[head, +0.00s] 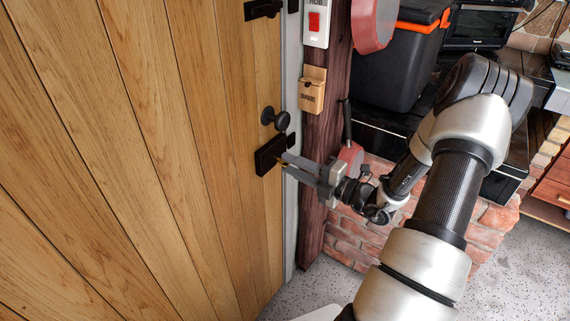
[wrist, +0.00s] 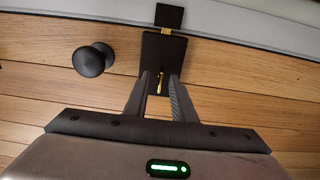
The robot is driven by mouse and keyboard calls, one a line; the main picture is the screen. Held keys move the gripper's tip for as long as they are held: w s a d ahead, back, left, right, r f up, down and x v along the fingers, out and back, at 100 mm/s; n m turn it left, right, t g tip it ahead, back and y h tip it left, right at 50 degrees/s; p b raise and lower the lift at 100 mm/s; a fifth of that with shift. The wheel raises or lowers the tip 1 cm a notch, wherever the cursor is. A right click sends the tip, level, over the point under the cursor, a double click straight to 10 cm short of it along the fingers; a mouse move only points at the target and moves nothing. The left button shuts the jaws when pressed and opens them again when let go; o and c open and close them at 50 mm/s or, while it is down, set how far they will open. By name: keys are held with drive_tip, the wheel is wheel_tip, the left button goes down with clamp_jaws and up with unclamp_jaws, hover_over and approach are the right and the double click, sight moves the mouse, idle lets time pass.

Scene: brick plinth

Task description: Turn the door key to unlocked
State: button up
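The wooden door (head: 130,130) carries a black lock box (head: 266,155), which also shows in the wrist view (wrist: 165,52). A small brass key (wrist: 158,82) sticks out of the lock box. My gripper (head: 284,161) is at the lock; in the wrist view its two fingers (wrist: 160,80) stand on either side of the key, with gaps visible, so it looks open around it. A small brass strip (wrist: 166,31) shows between the lock box and the black keeper (wrist: 169,16) on the frame. The key is mostly hidden in the head view.
A round black knob (head: 274,118) sits just above the lock, and shows left of it in the wrist view (wrist: 93,59). A low brick plinth (head: 365,235) stands right of the door.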

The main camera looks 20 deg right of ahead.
drive_tip(key=shift+x, duration=1.3)
clamp_jaws()
